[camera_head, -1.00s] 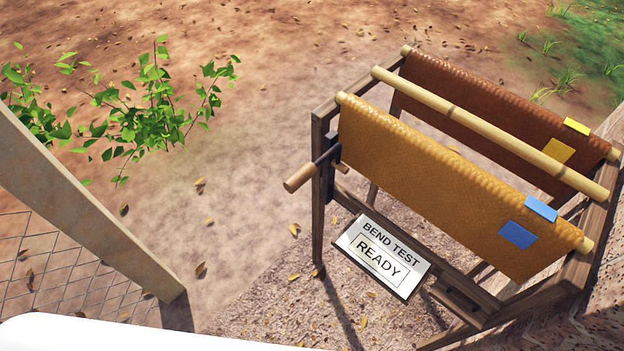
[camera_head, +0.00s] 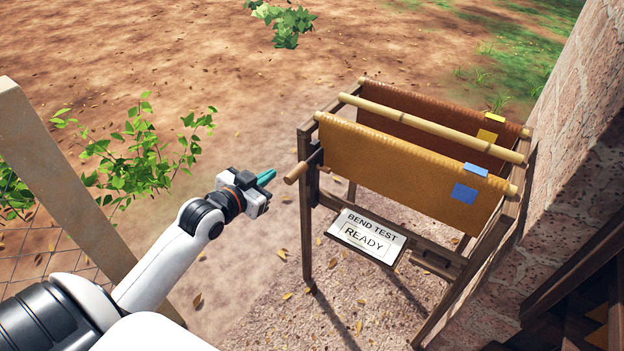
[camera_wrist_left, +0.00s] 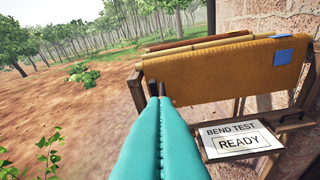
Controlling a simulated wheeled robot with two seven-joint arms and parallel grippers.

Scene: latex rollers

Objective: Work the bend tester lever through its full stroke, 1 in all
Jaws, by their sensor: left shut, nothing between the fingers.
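The bend tester lever (camera_head: 296,172) is a short wooden handle on a dark arm at the left end of the wooden rack (camera_head: 307,235). The sign (camera_head: 366,237) below reads "BEND TEST READY". My left gripper (camera_head: 267,177) is shut and empty, a little left of the lever handle and apart from it in the head view. In the left wrist view its teal fingers (camera_wrist_left: 160,135) are together and point at the rack's left end. They hide part of the lever there. My right gripper is not in view.
An ochre latex sheet (camera_head: 400,165) with a blue tag (camera_head: 464,193) hangs on the rack, with a brown sheet (camera_head: 430,108) behind. A post (camera_head: 60,185) and leafy branches (camera_head: 130,150) stand at left. A stone wall (camera_head: 560,160) is at right.

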